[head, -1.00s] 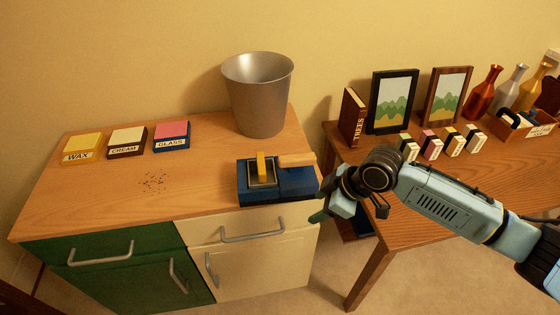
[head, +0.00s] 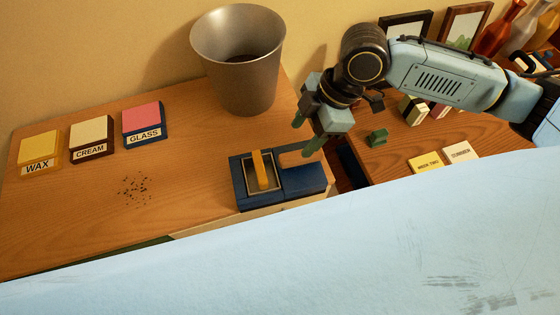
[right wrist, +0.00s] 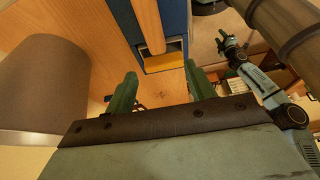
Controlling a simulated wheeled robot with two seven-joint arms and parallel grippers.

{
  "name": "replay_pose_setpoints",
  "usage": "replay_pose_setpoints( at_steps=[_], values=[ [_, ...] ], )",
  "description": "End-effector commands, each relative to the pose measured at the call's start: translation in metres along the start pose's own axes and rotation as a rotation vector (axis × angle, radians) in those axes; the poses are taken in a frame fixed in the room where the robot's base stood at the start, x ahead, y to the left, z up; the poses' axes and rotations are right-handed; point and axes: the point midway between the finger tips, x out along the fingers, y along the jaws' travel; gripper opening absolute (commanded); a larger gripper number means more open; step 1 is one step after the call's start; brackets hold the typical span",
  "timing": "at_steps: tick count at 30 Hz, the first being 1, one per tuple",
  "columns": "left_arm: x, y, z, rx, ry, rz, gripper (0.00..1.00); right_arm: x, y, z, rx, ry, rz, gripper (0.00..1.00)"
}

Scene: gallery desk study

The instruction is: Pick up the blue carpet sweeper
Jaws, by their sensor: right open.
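The blue carpet sweeper (head: 312,181) sits at the right end of the cabinet top. It has a tan wooden handle (head: 297,158) and a yellow upright piece in a framed opening. My right gripper (head: 306,132) is open and empty, above and just behind the sweeper's right end. In the right wrist view the sweeper (right wrist: 172,15) lies beyond and between the spread green fingertips (right wrist: 160,88), with no visible contact. My left gripper (right wrist: 232,44) appears small in the right wrist view; its jaw state is unclear.
A metal bin (head: 240,70) stands behind the sweeper. Wax (head: 39,150), cream (head: 91,135) and glass (head: 143,121) boxes sit left of it, above dark specks (head: 135,188). The right desk (head: 395,155) holds frames, bottles and cards. My pale blue body part covers the lower head view.

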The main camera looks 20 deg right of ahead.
Motion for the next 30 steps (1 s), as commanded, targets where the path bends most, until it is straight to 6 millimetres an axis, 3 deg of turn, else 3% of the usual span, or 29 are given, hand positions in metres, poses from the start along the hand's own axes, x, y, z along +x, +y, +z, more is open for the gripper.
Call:
replay_pose_setpoints(
  at_steps=[3, 6, 10, 14, 18, 24, 30],
  values=[
    [-0.002, 0.003, 0.025, 0.001, -0.037, 0.003, 0.41, 0.026, -0.001, -0.001, 0.001, 0.001, -0.004, 0.55],
    [-0.003, 0.003, 0.034, 0.002, -0.052, 0.004, 0.41, 0.042, 0.000, -0.001, 0.001, 0.002, -0.002, 0.55],
    [-0.003, 0.001, 0.031, 0.002, -0.047, 0.002, 0.41, 0.053, 0.000, -0.001, 0.001, 0.002, -0.001, 0.55],
    [-0.003, -0.001, 0.016, 0.002, -0.025, -0.001, 0.41, 0.061, 0.002, -0.002, 0.002, 0.001, 0.000, 0.55],
    [-0.006, -0.003, 0.004, 0.002, -0.004, -0.003, 0.41, 0.082, 0.004, -0.005, 0.002, 0.001, -0.001, 0.55],
    [-0.007, -0.003, 0.005, 0.002, -0.007, -0.003, 0.41, 0.105, 0.004, -0.004, 0.001, 0.000, 0.001, 0.55],
    [-0.007, -0.001, 0.013, 0.002, -0.019, -0.001, 0.41, 0.107, 0.004, -0.004, 0.000, 0.001, 0.002, 0.55]
  ],
)
